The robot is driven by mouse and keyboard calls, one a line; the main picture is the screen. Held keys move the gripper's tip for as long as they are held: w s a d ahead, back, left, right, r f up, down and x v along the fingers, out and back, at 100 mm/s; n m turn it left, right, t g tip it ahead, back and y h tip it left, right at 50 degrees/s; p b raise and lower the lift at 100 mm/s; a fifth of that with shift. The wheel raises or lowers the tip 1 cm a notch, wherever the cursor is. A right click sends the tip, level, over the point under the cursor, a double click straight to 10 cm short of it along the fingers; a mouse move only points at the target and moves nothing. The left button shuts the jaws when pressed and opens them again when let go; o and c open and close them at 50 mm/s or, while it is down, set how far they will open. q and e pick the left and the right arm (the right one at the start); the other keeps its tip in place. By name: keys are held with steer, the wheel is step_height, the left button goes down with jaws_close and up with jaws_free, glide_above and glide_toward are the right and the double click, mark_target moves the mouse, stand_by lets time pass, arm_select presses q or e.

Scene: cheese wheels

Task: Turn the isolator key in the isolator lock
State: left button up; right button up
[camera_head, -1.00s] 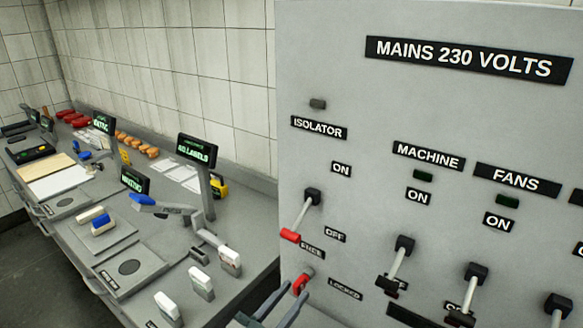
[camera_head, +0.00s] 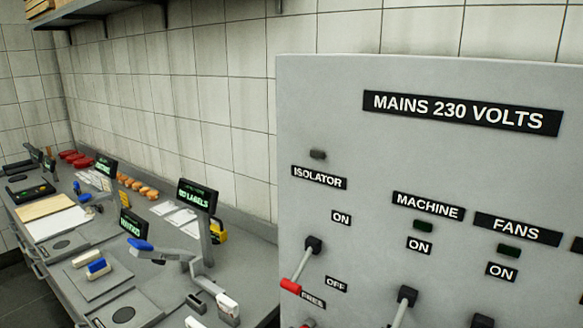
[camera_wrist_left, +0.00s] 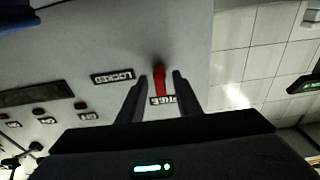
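The red isolator key (camera_wrist_left: 160,82) sits in the lock on the grey panel, between the LOCKED label (camera_wrist_left: 112,76) and the FREE label (camera_wrist_left: 163,100) in the left wrist view, which is upside down. My left gripper (camera_wrist_left: 159,76) is open, with one finger on each side of the key and a gap showing on both sides. In the head view the FREE label (camera_head: 313,301) is near the bottom edge and the lock is mostly cut off. The isolator lever (camera_head: 300,268) with its red handle points down toward OFF. My right gripper is in neither view.
The MACHINE (camera_head: 428,206) and FANS (camera_head: 517,229) switches stand to the right on the same panel, their levers sticking out. A grey workbench (camera_head: 150,292) with scales, displays and small items runs along the left, below a tiled wall.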

arm_select(q)
steer(key=shift+c, duration=0.7)
jaws_close()
steer(key=shift+p+v, duration=0.4)
steer(key=shift+v, duration=0.45)
steer(key=shift+s+a+r, duration=0.1)
steer(key=shift+s+a, duration=0.3)
steer(key=shift+s, duration=0.1)
steer(key=shift+s+a+p, duration=0.3)
steer(key=shift+s+p, duration=0.1)
steer(key=shift+p, duration=0.05)
steer(key=shift+s+a, duration=0.1)
steer(key=shift+s, duration=0.05)
steer(key=shift+s, duration=0.1)
